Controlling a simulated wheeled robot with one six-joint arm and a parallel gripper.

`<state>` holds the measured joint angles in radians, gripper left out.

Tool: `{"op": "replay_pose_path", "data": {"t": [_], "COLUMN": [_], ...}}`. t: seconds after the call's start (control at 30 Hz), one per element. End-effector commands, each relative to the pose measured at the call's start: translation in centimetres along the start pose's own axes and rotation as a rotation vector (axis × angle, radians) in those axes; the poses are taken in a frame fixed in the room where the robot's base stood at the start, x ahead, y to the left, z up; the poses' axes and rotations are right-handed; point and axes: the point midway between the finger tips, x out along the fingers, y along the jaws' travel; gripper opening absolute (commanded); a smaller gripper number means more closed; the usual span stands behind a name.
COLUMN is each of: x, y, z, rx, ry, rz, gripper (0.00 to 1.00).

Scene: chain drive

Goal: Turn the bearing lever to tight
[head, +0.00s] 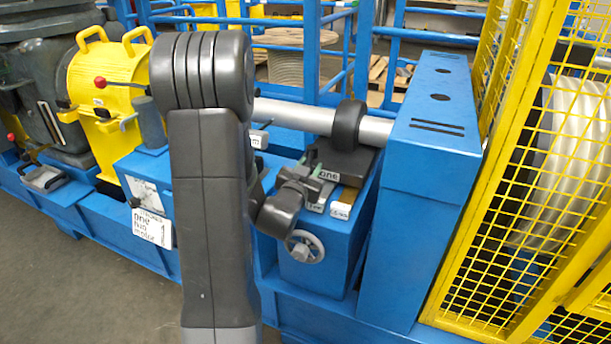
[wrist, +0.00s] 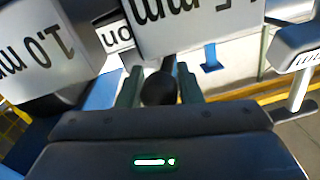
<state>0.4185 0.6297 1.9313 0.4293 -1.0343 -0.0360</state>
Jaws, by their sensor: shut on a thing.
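The bearing lever's round black knob (wrist: 159,88) sits between the two fingers of my gripper (wrist: 159,84) in the wrist view. The gripper is shut on it. In the head view my gripper (head: 318,173) is at the top of a blue bearing stand (head: 338,240), beside a black ring (head: 348,125) on a grey shaft (head: 295,115). The lever's arm and its pivot are mostly hidden by my gripper, so I cannot tell its angle. Small labels (head: 340,210) lie beside the gripper; their words are too small to read surely.
A handwheel (head: 304,246) projects below my gripper. A tall blue housing (head: 428,170) stands close on the right, then a yellow mesh guard (head: 520,190). A yellow machine cover (head: 105,95) is at left. White plates marked in mm (wrist: 195,22) crowd the wrist view.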

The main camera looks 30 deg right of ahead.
Motion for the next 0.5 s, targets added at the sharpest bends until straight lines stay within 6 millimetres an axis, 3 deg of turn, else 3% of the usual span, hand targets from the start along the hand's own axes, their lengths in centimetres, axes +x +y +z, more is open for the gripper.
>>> {"op": "replay_pose_path", "data": {"t": [0.33, 0.37, 0.47, 0.5], "x": [0.0, 0.0, -0.01, -0.01], "y": [0.04, 0.04, 0.04, 0.04], "z": [-0.14, -0.14, -0.13, -0.12], "rx": [-0.002, -0.002, -0.002, -0.002], "ry": [-0.001, -0.001, -0.001, -0.001], "rz": [-0.008, -0.008, -0.008, -0.008], "gripper": [0.0, 0.34, 0.53, 0.53]}}
